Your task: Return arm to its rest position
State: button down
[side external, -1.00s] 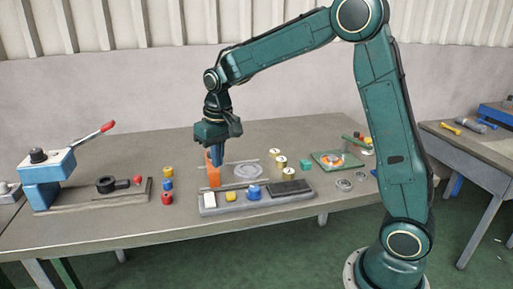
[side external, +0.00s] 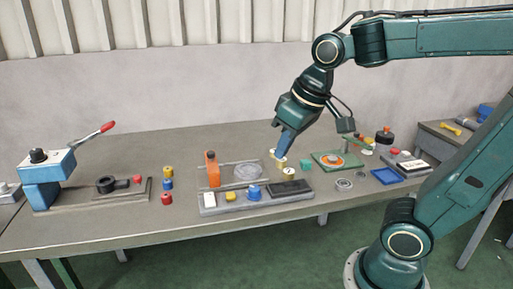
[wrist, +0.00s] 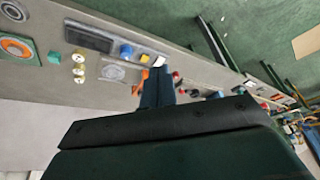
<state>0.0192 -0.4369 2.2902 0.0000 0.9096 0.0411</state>
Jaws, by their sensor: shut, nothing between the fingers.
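My gripper (side external: 282,152) is a dark green body with blue fingers. In the side view it is tilted down to the left, above the middle-right part of the bench, in front of some yellow-and-white cylinders (side external: 289,173) in the picture. Its fingers are shut with nothing held. In the wrist view the blue fingers (wrist: 157,85) lie together. The grey tray (side external: 240,203) holds a white block (side external: 210,199), a yellow block (side external: 230,197), a blue part (side external: 254,193) and a dark slab (side external: 290,188). An orange part (side external: 212,169) stands upright behind it.
The bench (side external: 120,225) carries a blue lever press (side external: 48,178), several coloured cylinders (side external: 167,185), a green board (side external: 338,161), a blue tray (side external: 387,176) and metal rings (side external: 344,184). A second bench stands behind at the right. The space above the left half is clear.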

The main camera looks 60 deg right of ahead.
jog(key=s+f+t, duration=0.1)
jog(key=s, duration=0.6)
jog(key=shift+s+a+f+n, duration=0.25)
jog(key=shift+s+n, duration=0.05)
dwell(0.8)
